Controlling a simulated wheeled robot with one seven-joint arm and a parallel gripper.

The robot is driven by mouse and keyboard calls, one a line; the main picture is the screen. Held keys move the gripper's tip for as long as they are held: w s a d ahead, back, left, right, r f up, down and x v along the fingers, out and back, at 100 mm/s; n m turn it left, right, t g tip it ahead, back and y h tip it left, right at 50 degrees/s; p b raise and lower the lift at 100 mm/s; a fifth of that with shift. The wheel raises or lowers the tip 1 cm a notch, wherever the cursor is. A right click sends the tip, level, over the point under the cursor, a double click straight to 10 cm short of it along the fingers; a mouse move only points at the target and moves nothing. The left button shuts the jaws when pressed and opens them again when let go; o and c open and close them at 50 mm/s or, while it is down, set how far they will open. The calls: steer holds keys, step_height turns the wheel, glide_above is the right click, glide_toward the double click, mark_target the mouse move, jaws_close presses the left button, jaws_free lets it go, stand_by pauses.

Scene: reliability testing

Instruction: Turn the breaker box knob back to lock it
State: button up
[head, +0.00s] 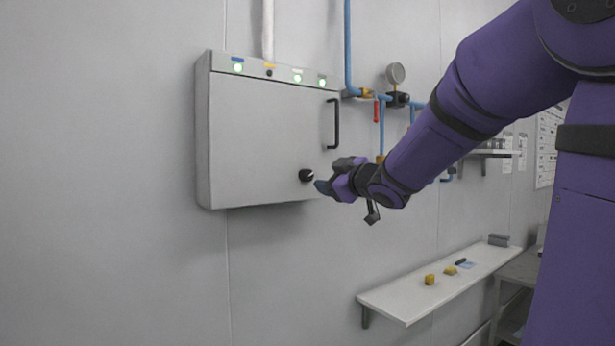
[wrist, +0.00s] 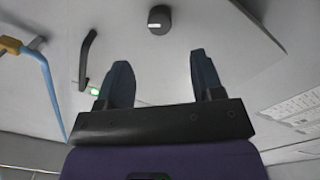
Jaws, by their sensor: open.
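The grey breaker box (head: 260,140) hangs on the wall with its door flush. Its black round knob (head: 306,175) sits low on the right side of the door, below the black handle (head: 335,124). In the wrist view the knob (wrist: 159,19) is at the top centre, beyond the fingertips, with a short white mark on its face. My gripper (head: 322,186) is just to the right of the knob in the head view. In the wrist view my gripper (wrist: 160,72) has its two fingers spread apart with nothing between them. It does not touch the knob there.
Indicator lights (head: 298,77) line the top of the box, several glowing. Blue pipes (head: 348,50) and a gauge (head: 396,74) are on the wall to the right. A white shelf (head: 405,300) below holds small yellow objects. The wall left of the box is clear.

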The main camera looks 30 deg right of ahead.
mark_target(309, 176)
steer(key=w, duration=0.9)
steer(key=shift+w, duration=0.2)
steer(key=shift+c, duration=0.4)
steer(key=c, duration=0.8)
steer(key=shift+c, duration=0.2)
steer(key=n, duration=0.6)
steer(key=shift+f, duration=0.1)
steer(key=n, duration=0.5)
steer(key=shift+n, duration=0.4)
steer(key=shift+f, duration=0.1)
